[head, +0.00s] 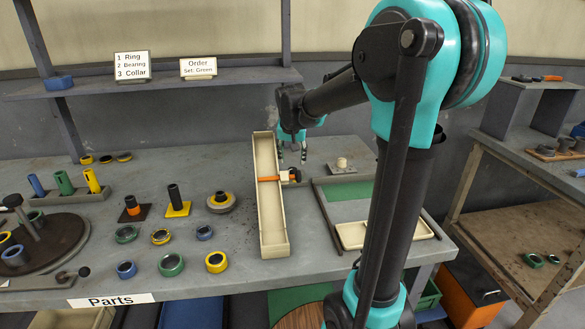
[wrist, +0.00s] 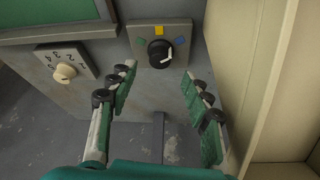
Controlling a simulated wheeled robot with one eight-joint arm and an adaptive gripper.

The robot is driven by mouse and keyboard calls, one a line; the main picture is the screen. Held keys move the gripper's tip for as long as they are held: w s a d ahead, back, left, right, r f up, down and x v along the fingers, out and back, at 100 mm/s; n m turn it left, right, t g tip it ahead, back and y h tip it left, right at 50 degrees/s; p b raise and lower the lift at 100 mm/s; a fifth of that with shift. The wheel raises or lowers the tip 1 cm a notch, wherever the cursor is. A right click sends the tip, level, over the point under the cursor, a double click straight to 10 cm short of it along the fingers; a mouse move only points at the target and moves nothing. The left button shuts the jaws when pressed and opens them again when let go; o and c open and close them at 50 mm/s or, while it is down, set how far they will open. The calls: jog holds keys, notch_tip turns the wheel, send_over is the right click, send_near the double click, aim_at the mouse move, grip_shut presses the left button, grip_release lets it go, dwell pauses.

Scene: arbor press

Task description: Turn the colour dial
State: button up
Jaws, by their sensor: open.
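The colour dial is a black knob (wrist: 159,53) with a white pointer, on a grey plate (wrist: 180,62) in the wrist view. A yellow mark sits at the top of the plate, with a greenish mark to the left and a bluish one to the right. The pointer is on the knob's right side; which mark it indicates is hard to tell. My gripper (wrist: 160,90) is open and empty, its fingers spread on either side of the dial and apart from it. In the head view my gripper (head: 292,158) hangs over the bench beside the cream trough; the dial is unclear there.
A numbered dial with a cream knob (wrist: 64,73) is nearby. An order card (head: 198,69) reads "Set: Green". Rings and posts occupy the bench's left.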

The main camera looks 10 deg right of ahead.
aim_at(293, 169)
jog(key=x, duration=0.6)
grip_shut()
dwell(0.3)
